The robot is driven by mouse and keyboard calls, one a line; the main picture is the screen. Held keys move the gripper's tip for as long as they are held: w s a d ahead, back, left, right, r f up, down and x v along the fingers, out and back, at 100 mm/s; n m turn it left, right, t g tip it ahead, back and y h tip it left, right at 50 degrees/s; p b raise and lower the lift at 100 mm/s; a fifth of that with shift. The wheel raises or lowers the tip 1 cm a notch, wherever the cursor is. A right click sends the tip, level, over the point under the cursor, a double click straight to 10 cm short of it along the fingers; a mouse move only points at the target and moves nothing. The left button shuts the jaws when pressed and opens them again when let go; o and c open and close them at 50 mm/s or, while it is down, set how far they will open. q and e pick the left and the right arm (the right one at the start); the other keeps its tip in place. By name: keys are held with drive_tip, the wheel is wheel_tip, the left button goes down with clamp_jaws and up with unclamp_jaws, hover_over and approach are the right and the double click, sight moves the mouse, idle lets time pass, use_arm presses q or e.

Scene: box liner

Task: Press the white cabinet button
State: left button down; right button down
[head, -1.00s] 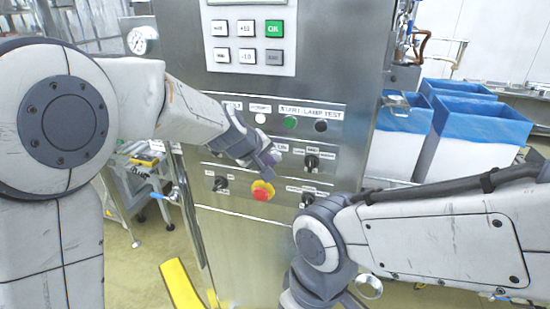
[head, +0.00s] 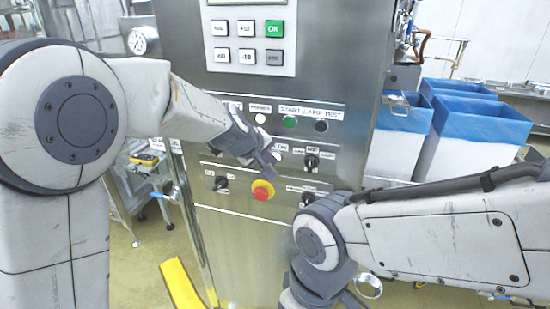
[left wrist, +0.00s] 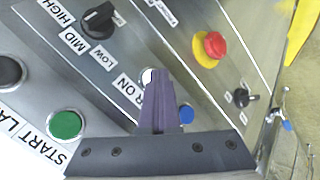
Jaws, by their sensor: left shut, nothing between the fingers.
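A round white button (left wrist: 148,76) shows in the left wrist view, beside a label ending in "ON" on the steel cabinet panel (head: 240,235). My left gripper (left wrist: 158,78) is shut and empty, its tips in front of that button and covering part of it. I cannot tell whether they touch. In the head view my left gripper (head: 272,162) is close to the panel's middle row and hides most of this spot. Another white round element (head: 260,118) sits in the top row, left of the green button (head: 289,122). My right gripper is out of view below the picture.
A red emergency stop on yellow (head: 262,190) lies just below my left gripper. A blue button (left wrist: 186,113) and a selector knob (left wrist: 98,20) flank the white one. My right forearm crosses the lower right. Blue-lined bins (head: 480,125) stand at right.

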use_arm(q)
drive_tip(key=shift+s, duration=0.1)
drive_tip(key=shift+s+a+b, duration=0.25)
drive_tip(key=shift+s+b, duration=0.1)
drive_tip(key=shift+s, duration=0.25)
drive_tip(key=s, duration=0.1)
drive_tip(key=s+a+b, duration=0.1)
drive_tip(key=s, duration=0.2)
drive_tip(key=shift+s+a, duration=0.25)
drive_tip(key=shift+s, duration=0.15)
idle(0.6)
